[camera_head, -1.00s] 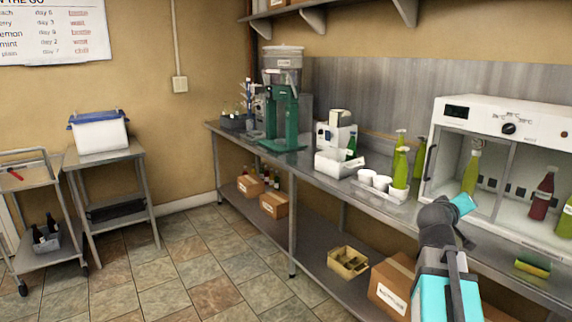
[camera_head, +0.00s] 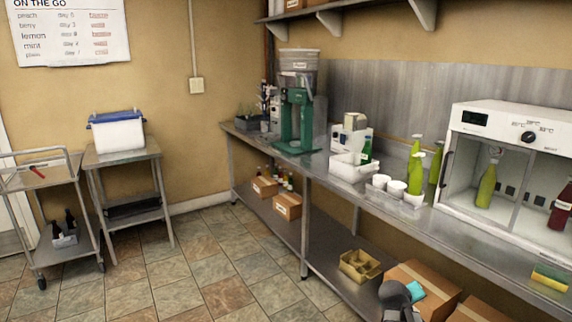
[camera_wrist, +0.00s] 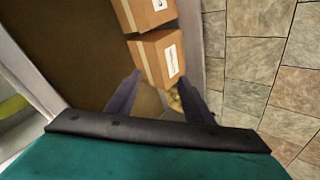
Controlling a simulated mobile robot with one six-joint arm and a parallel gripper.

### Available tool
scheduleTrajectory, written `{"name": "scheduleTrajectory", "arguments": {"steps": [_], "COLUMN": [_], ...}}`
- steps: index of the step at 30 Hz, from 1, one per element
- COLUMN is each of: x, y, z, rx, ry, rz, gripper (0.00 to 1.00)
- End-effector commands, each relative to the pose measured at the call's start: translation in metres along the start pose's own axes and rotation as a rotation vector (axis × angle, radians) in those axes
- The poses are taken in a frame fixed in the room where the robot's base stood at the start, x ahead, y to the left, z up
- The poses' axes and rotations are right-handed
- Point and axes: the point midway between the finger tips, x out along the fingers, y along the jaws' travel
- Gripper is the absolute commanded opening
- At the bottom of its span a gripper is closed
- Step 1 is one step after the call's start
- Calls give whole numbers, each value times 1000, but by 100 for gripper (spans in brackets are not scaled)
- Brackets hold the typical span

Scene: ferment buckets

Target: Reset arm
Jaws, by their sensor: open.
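My gripper (camera_wrist: 160,77) shows in the wrist view with its two dark fingers apart and nothing between them. It points toward cardboard boxes (camera_wrist: 156,58) on the lower shelf, with the tiled floor to the right. In the head view only a grey and turquoise part of my arm shows at the bottom edge, in front of the lower shelf; the fingers cannot be made out there.
The steel counter (camera_head: 340,187) runs along the right, bearing a green machine (camera_head: 297,120), green bottles (camera_head: 411,170) and a white cabinet (camera_head: 505,165). A cart (camera_head: 45,185) and a side table (camera_head: 125,155) stand left. The tiled floor (camera_head: 210,260) between is clear.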

Motion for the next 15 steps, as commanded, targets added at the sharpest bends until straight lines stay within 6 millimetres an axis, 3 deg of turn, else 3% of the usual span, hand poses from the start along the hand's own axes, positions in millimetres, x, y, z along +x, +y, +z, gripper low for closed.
{"name": "scheduleTrajectory", "arguments": {"steps": [3, 15], "x": [10, 30], "y": [-38, -157], "z": [19, 97], "rx": [-17, -59], "ry": [-41, -191], "rz": [-53, -219], "gripper": [47, 47]}}
